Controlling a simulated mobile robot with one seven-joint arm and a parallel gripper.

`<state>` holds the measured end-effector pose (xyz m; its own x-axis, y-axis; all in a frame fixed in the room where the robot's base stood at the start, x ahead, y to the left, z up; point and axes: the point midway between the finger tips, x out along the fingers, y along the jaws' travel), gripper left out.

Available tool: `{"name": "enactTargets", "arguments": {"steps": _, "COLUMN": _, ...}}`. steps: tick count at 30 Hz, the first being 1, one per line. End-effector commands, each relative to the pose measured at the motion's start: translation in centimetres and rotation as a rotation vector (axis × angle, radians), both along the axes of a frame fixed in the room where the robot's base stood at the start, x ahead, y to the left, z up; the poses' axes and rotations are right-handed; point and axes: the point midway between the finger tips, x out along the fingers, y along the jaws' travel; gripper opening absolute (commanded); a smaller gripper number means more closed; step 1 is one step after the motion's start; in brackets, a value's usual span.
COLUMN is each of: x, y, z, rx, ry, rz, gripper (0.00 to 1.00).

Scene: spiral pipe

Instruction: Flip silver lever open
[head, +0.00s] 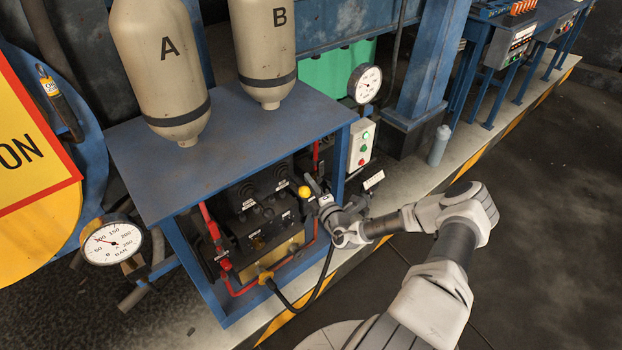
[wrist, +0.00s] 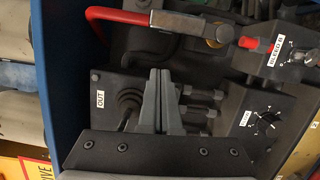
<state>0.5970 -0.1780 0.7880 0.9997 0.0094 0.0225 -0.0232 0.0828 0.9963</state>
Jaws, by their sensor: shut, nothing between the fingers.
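My gripper (wrist: 160,75) is shut and empty, its two grey fingers together over the dark control panel in the wrist view. In the head view my gripper (head: 312,187) is at the right side of the panel, beside a yellow knob (head: 304,192). Just left of the fingers in the wrist view, a lever with a black rubber boot (wrist: 129,98) rises near an "OUT" label (wrist: 100,99). I cannot tell whether this is the silver lever, nor whether the fingers touch it. My gripper hides part of the panel.
The blue frame (head: 235,140) encloses the panel, with tanks A (head: 160,65) and B (head: 264,45) on top. A black cable (head: 322,280) hangs in front. The floor at right is clear.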

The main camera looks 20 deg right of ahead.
Motion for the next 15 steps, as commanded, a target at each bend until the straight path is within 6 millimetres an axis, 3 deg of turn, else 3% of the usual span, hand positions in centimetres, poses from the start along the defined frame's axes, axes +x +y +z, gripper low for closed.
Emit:
{"name": "enactTargets", "arguments": {"steps": 1, "x": -1.7, "y": -0.3, "z": -0.1, "rx": 0.002, "ry": 0.006, "rz": -0.003, "gripper": 0.00}}
{"name": "enactTargets", "arguments": {"steps": 6, "x": -5.6, "y": -0.2, "z": -0.1, "rx": 0.002, "ry": 0.004, "rz": -0.002, "gripper": 0.00}}
{"name": "enactTargets", "arguments": {"steps": 15, "x": -9.4, "y": -0.2, "z": -0.1, "rx": 0.000, "ry": 0.002, "rz": -0.002, "gripper": 0.00}}
